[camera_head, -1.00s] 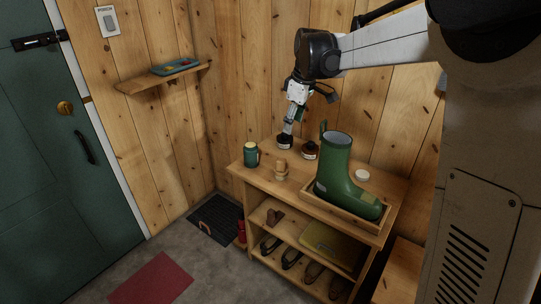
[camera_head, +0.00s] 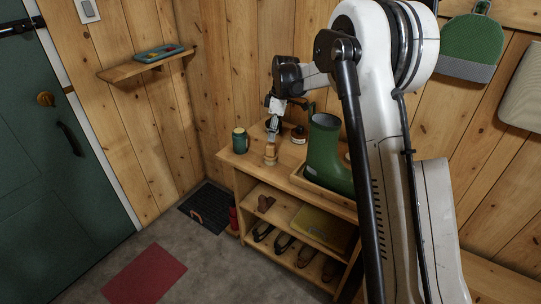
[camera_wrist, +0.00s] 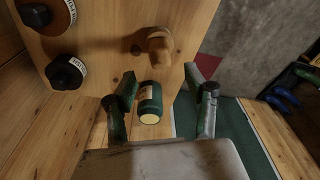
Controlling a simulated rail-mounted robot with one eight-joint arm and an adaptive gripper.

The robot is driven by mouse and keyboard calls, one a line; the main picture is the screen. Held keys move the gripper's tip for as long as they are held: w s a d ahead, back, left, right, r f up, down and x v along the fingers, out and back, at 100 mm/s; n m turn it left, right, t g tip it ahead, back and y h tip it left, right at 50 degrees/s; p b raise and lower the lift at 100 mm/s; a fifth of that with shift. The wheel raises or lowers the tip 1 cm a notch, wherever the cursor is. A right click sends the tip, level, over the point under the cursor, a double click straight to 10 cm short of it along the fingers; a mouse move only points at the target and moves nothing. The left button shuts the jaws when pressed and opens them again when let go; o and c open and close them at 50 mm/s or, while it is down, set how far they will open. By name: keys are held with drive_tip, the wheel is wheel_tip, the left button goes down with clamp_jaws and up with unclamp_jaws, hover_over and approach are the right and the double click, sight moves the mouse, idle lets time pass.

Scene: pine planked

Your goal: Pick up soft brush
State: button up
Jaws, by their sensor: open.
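A light wooden piece that looks like the soft brush (camera_head: 271,155) stands upright on the top of the wooden shelf unit (camera_head: 243,163), near its front edge. It also shows in the wrist view (camera_wrist: 159,44), beyond the fingertips. My gripper (camera_head: 273,138) is open and empty in the head view, pointing down just above or behind the brush; the exact gap is hard to tell. In the wrist view the two fingers of my gripper (camera_wrist: 163,98) are spread apart, with a green jar (camera_wrist: 149,103) showing between them and the brush farther up the picture.
The green jar (camera_head: 240,141) stands left of the brush. Two dark-lidded jars (camera_wrist: 66,72) (camera_wrist: 35,14) are nearby. A green boot (camera_head: 326,155) in a wooden tray (camera_head: 320,190) stands to the right. A wooden wall is behind. Shoes fill the lower shelf.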

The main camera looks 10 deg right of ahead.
sight(270, 145)
drive_tip(key=shift+w+a+f, duration=0.1)
drive_tip(key=shift+a+f, duration=0.1)
drive_tip(key=shift+f, duration=1.1)
drive_tip(key=shift+w+a+f, duration=0.1)
drive_tip(key=shift+a+f, duration=0.05)
drive_tip(key=shift+f, duration=1.1)
drive_tip(key=shift+w+a+f, duration=0.1)
drive_tip(key=shift+a+f, duration=0.1)
drive_tip(key=shift+f, duration=1.1)
drive_tip(key=shift+s, duration=0.1)
drive_tip(key=shift+c, duration=0.2)
clamp_jaws()
drive_tip(key=shift+r, duration=0.15)
drive_tip(key=shift+r, duration=0.55)
wheel_tip(270, 145, up, 3)
drive_tip(key=shift+f, duration=0.15)
drive_tip(key=s+a+r, duration=0.6)
drive_tip(key=a+r, duration=0.1)
drive_tip(key=a, duration=0.3)
